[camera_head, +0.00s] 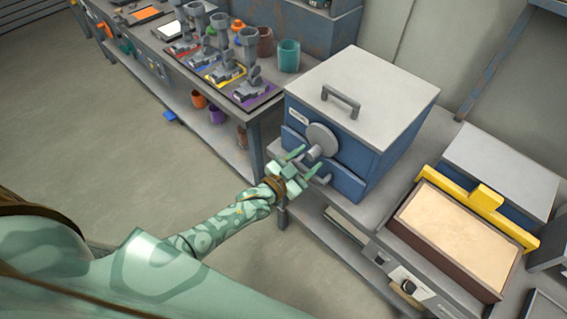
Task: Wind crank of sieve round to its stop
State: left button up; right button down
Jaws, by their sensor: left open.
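The sieve appears to be the blue box (381,137) with a grey lid, standing on the bench right of centre. Its crank (321,136) is a grey round disc on the front face, with a short knob (313,153) sticking out at its lower left. My left gripper (308,161) is open in front of the box, its two pale green fingers pointing up and right. The fingertips lie at either side of the knob or just short of it; I cannot tell if they touch it. My right gripper is out of view.
A grey handle (341,101) is on the box's lid, and a drawer-like handle sits below the crank, partly behind my gripper. A sand-filled tray (404,241) with a yellow bar stands at right. A bench with several grey devices and a teal cup (289,55) is behind left.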

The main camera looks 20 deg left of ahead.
pick_arm(q)
jog(key=p+v, duration=0.1)
jog(key=v, duration=1.3)
jog(key=shift+s+p, duration=0.2)
jog(key=shift+p, duration=0.1)
jog(key=shift+a, duration=0.1)
jog(key=s+a+f+n+g+y, duration=0.1)
jog(key=s+a+f+g+y, duration=0.2)
jog(key=f, duration=0.4)
jog(key=s+a+f+g, duration=0.1)
jog(key=s+f+g, duration=0.1)
jog(key=s+f, duration=0.4)
jog(key=s+a+f+n+g+y, duration=0.1)
jog(key=s+a+f+g+y, duration=0.15)
jog(key=f, duration=0.55)
jog(key=s+d+f+g, duration=0.1)
jog(key=s+f+g, duration=0.3)
jog(key=s, duration=0.8)
jog(key=s+f+n+g+b, duration=0.1)
jog(key=s+f+g, duration=0.3)
jog(key=s+f, duration=0.4)
jog(key=s, duration=0.4)
jog(key=shift+s+d+g+y+b, duration=0.3)
jog(key=shift+d+g+y, duration=0.05)
jog(key=shift+d, duration=0.05)
